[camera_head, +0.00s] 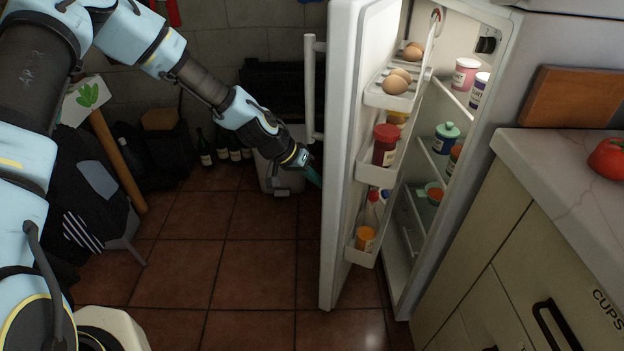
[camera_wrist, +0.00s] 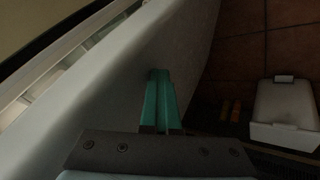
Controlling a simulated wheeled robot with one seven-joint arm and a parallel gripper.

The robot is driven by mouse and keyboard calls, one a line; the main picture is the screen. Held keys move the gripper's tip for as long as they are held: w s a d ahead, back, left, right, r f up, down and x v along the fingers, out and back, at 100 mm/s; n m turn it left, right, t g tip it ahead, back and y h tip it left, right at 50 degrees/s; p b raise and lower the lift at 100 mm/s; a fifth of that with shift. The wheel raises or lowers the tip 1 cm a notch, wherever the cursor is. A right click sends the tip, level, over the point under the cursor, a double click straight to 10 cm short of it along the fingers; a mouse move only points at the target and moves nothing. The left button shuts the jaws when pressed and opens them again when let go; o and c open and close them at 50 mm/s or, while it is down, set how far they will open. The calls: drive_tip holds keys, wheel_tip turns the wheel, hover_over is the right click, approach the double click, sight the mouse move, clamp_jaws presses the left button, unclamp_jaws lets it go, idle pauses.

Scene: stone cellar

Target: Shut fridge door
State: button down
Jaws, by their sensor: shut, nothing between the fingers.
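The white fridge door (camera_head: 341,170) stands open in the head view, with its shelves of eggs and jars facing right toward the lit fridge interior (camera_head: 432,190). A long vertical handle (camera_head: 309,90) is on the door's outer, left side. My gripper (camera_head: 316,181) is shut and empty at the door's outer side, below the handle; the door edge partly hides its tips. In the wrist view, the teal fingers (camera_wrist: 161,100) are together, close against the door's pale surface (camera_wrist: 115,75). I cannot tell whether they touch it.
A counter (camera_head: 560,160) with a red tomato (camera_head: 607,158) and a wooden board (camera_head: 570,97) stands at right. Dark bottles (camera_head: 220,145), a bag (camera_head: 95,190) and a pale bin (camera_head: 283,178) stand at the back and left. The tiled floor (camera_head: 240,270) before the door is clear.

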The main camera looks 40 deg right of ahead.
drive_tip(key=s+d+n+t, duration=0.1)
drive_tip(key=s+d+n, duration=0.1)
drive_tip(key=s+d, duration=0.4)
drive_tip(key=s+d+n+t+h, duration=0.1)
drive_tip(key=s+d, duration=0.6)
drive_tip(key=s, duration=0.7)
drive_tip(key=shift+r+n, duration=0.2)
drive_tip(key=shift+n, duration=0.2)
drive_tip(key=shift+r, duration=0.1)
drive_tip(key=w+v, duration=0.1)
drive_tip(key=v, duration=1)
drive_tip(key=shift+a+f+t, duration=0.2)
drive_tip(key=shift+f+t, duration=0.05)
drive_tip(key=shift+t, duration=0.05)
